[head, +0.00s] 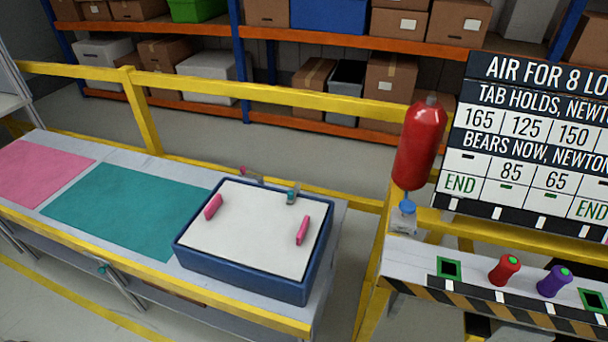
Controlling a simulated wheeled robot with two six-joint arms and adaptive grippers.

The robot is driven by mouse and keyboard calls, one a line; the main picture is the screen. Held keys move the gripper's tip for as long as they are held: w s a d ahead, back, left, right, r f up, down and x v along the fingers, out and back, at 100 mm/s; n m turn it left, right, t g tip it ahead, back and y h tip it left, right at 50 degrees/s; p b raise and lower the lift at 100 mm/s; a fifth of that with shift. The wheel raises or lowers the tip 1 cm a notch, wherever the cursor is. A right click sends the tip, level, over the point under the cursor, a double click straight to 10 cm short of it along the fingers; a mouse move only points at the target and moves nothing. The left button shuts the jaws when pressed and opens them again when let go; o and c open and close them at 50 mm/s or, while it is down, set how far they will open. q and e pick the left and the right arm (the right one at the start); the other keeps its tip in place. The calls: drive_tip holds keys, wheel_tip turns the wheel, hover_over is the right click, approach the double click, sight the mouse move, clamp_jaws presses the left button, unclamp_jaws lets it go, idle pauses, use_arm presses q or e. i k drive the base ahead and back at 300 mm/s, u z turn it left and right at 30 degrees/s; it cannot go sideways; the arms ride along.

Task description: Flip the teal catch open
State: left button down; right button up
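A small teal catch (291,196) sits at the far edge of a blue box (250,278) with a white top panel (255,240). It looks upright against the rim; whether it is latched is too small to tell. A small pinkish part (244,171) shows at the far rim to its left. Two pink handles stand on the white panel, one at the left (213,207) and one at the right (303,230). Another small teal piece (102,269) shows low on the bench front. Neither of my grippers is in view.
The box stands on a grey bench beside a teal mat (125,208) and a pink mat (38,170). Yellow rails run before and behind the bench. At right are a red cylinder (420,145), a sign board (535,135), and red (505,269) and purple (554,281) knobs.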

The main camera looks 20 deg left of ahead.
sight(291, 195)
drive_tip(key=z, duration=0.05)
drive_tip(key=k, duration=0.5)
drive_tip(key=z, duration=0.85)
drive_tip(key=i, duration=0.75)
drive_tip(key=u, duration=0.75)
